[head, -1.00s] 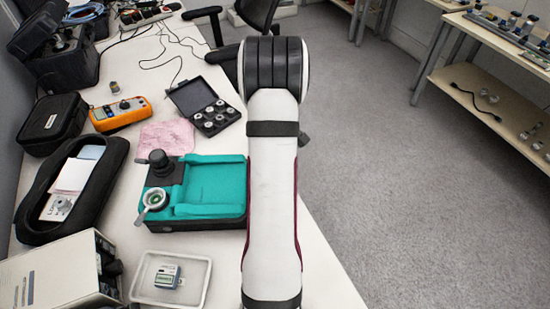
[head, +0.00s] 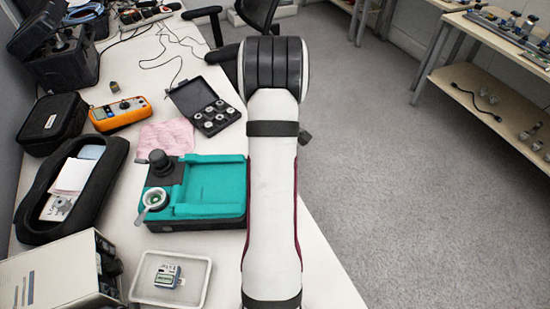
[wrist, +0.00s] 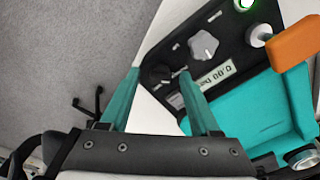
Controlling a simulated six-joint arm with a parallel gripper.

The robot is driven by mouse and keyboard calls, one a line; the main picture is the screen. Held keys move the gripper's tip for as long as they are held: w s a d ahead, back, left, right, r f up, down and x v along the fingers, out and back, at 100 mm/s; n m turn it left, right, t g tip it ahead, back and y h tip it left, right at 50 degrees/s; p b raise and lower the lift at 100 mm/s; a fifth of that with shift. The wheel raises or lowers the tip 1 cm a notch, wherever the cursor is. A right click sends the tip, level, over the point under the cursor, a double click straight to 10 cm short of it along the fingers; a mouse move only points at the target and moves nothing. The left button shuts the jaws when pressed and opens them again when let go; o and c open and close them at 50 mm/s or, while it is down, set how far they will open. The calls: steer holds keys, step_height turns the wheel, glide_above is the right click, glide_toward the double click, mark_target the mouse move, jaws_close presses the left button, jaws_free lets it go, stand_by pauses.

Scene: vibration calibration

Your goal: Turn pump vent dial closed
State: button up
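A teal pump (head: 215,183) sits on the white bench left of my arm, its right part hidden by the arm. The wrist view shows a teal body (wrist: 245,105) with a black panel (wrist: 180,62). The panel carries a black knob (wrist: 158,75), a larger grey knob (wrist: 203,45) and a display (wrist: 215,76) that seems to read 0.00 bar. No label I can read tells which knob is the vent dial. My gripper (wrist: 160,75) is open, with its two teal fingertips on either side of the black knob; contact cannot be told. My arm hides the gripper in the head view.
An orange grip (wrist: 295,42) and a green light (wrist: 244,3) are by the panel. On the bench are a tray (head: 148,300) with a small device, a pink cloth (head: 165,136), a case of weights (head: 180,96) and an orange meter (head: 120,114). Floor lies to the right.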

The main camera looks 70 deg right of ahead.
steer(key=shift+r, duration=0.1)
step_height(320, 180, up, 16)
stand_by(0.4)
steer(key=w+a+r, duration=0.2)
steer(key=w+a, duration=0.6)
steer(key=a, duration=0.5)
steer(key=a+y, duration=0.1)
steer(key=a, duration=1.7)
steer(key=s+a+f+m, duration=0.1)
steer(key=s+a+f, duration=0.1)
steer(key=s+a, duration=0.7)
steer(key=a, duration=0.3)
steer(key=shift+a+f+y, duration=0.15)
steer(key=shift+f+y, duration=0.2)
steer(key=shift+y, duration=0.05)
